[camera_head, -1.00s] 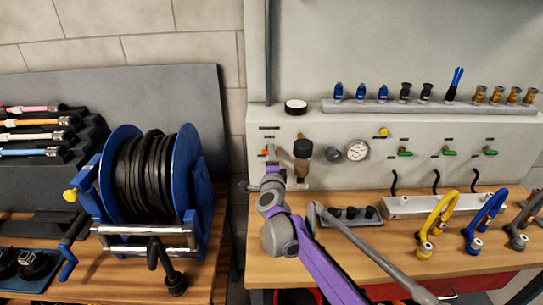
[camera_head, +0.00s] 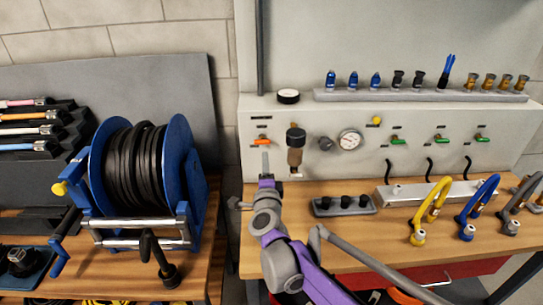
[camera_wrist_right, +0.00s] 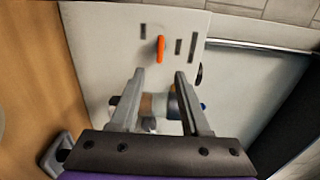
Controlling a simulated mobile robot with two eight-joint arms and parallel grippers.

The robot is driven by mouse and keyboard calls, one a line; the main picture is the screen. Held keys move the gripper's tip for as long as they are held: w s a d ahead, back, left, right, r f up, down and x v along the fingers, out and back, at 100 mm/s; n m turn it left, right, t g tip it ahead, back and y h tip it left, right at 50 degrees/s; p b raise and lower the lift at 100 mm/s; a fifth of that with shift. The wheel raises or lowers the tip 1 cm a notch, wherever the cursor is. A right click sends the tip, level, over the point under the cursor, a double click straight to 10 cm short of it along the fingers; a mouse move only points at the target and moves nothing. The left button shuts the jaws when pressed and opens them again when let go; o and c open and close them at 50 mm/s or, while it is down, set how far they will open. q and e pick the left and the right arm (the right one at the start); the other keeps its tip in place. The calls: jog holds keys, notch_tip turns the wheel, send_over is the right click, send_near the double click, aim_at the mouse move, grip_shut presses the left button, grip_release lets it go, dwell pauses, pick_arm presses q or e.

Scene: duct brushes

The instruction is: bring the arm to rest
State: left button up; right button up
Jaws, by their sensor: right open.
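My right arm (camera_head: 278,245), purple and grey, reaches up over the bench from the bottom of the head view. Its gripper (camera_head: 265,163) is in front of the panel, just below the orange lever (camera_head: 262,142). In the right wrist view the two grey fingers (camera_wrist_right: 160,76) stand apart with nothing held between them. The orange lever (camera_wrist_right: 160,48) shows beyond the fingertips there, with a gap in the picture. I cannot tell the exact distance to the panel. My left gripper is in neither view.
The white panel (camera_head: 330,170) carries a filter (camera_head: 296,150), a gauge (camera_head: 349,139) and green levers (camera_head: 397,142). A grey block (camera_head: 343,206) and yellow hose (camera_head: 431,210) are right of my arm. A blue hose reel (camera_head: 145,180) stands left.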

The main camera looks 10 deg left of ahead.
jog(key=s+d+n+g+y+p, duration=0.2)
jog(key=s+d+n+g, duration=0.2)
jog(key=s+d+n, duration=0.65)
jog(key=s+d+f+n+g+h, duration=0.1)
jog(key=s+d+f, duration=0.3)
jog(key=s+d, duration=0.4)
jog(key=s+d+f+n+g+h+p, duration=0.1)
jog(key=s+d+f+n+g+h, duration=0.1)
jog(key=s+d, duration=0.5)
jog(key=s+d+f+n+g+h+p, duration=0.1)
jog(key=s+d+f+g+h, duration=0.3)
jog(key=s+d+f, duration=0.3)
jog(key=s+d+g, duration=0.1)
jog(key=s, duration=0.1)
jog(key=shift+s+d+f, duration=0.35)
jog(key=shift+f, duration=0.05)
jog(key=shift+n, duration=0.25)
